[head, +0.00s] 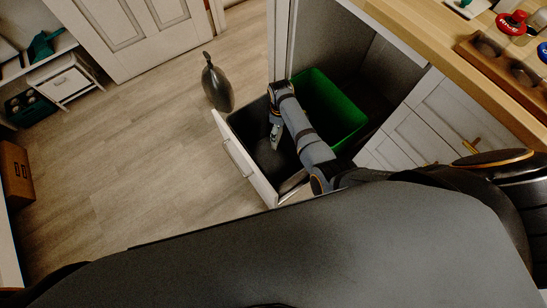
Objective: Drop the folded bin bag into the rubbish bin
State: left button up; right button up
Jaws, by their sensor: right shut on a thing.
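My right gripper (275,136) points down over the dark bin (236,121) in the pulled-out drawer. It is shut on a dark, rounded bundle, the folded bin bag (268,157), which shows just below the fingertips. The bag is dark against the bin's dark inside, so its outline and its height above the bin floor are unclear. My right forearm covers part of the bin. My left gripper is not in view.
A green bin (330,105) stands beside the dark one in the cabinet. The drawer front (245,160) is white with a handle. A dark vase-like object (216,85) stands on the floor nearby. The wooden counter (430,30) is at upper right; the floor at left is clear.

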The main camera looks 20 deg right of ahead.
jog(key=o, duration=0.8)
jog(key=shift+c, duration=0.2)
notch_tip(320, 180, up, 12)
jog(key=shift+r, duration=0.1)
dwell(0.5)
